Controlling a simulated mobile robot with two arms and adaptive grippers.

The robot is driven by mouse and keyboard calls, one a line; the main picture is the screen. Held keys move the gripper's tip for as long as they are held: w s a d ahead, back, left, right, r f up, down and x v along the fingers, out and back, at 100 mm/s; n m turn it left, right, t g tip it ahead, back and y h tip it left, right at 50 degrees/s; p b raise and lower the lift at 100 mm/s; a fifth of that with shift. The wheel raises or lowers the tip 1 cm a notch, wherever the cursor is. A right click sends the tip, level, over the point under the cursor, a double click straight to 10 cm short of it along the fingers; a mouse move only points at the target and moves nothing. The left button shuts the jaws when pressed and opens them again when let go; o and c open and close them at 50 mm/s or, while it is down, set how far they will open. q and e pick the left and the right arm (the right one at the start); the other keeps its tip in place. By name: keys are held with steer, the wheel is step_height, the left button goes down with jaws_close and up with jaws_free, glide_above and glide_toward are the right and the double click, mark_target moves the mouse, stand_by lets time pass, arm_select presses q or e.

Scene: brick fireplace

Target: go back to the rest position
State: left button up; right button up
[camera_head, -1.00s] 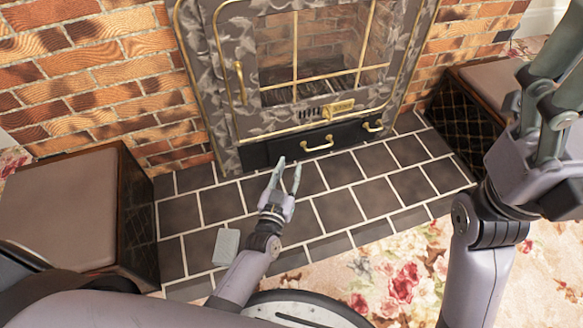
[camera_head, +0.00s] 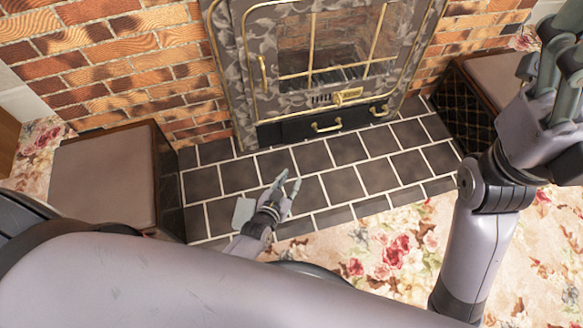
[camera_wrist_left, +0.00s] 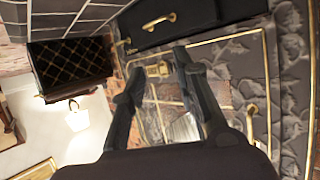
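My left gripper (camera_head: 287,182) is over the dark tiled hearth in the head view. Its two fingers are apart with nothing between them. The left wrist view also shows the open, empty fingers (camera_wrist_left: 158,66), with the fireplace front beyond them. My right gripper (camera_head: 556,62) is raised at the upper right edge of the head view. Its fingertips are cut off by the frame, so I cannot tell its opening.
A fireplace (camera_head: 335,75) with gold handles stands behind the hearth (camera_head: 345,184). Padded boxes stand at left (camera_head: 105,175) and right (camera_head: 500,78). A floral rug (camera_head: 400,250) lies in front.

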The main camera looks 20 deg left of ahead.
arm_select(q)
steer(key=shift+s+a+f, duration=0.1)
steer(key=shift+s, duration=0.35)
stand_by(0.3)
